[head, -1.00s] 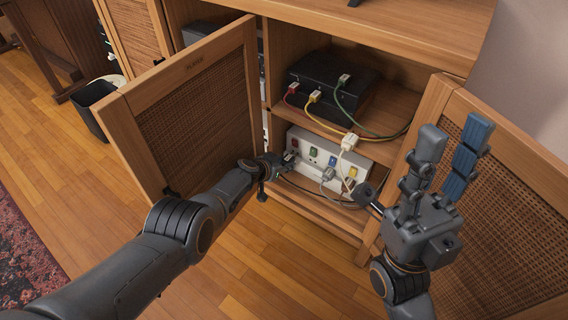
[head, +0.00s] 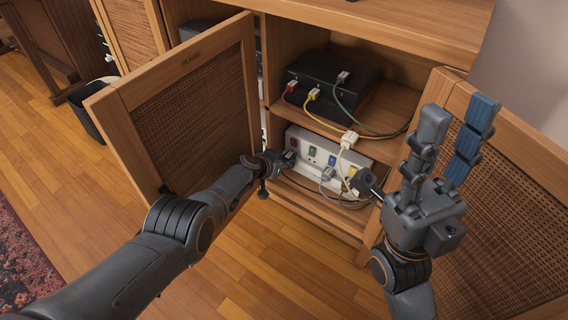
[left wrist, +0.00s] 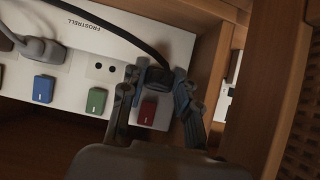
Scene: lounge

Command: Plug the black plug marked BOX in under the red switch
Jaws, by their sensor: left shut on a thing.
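The white power strip (head: 332,147) lies on the lower shelf of the open cabinet. Its red switch (head: 293,142) is at the left end, and it also shows in the left wrist view (left wrist: 148,111). My left gripper (head: 281,160) is shut on a black plug (left wrist: 155,76) with a black cable. The plug is at the strip's red-switch end, right beside that switch. It hides the socket there, and I cannot tell whether it is seated. Its marking is not readable. My right gripper (head: 422,150) is open and empty in front of the right door.
A white plug (head: 349,139) and a grey plug (head: 327,174) sit at the strip. The socket by the green switch (left wrist: 96,101) is empty. A black box (head: 331,80) with coloured cables stands above. Open doors (head: 190,110) flank the cabinet on both sides.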

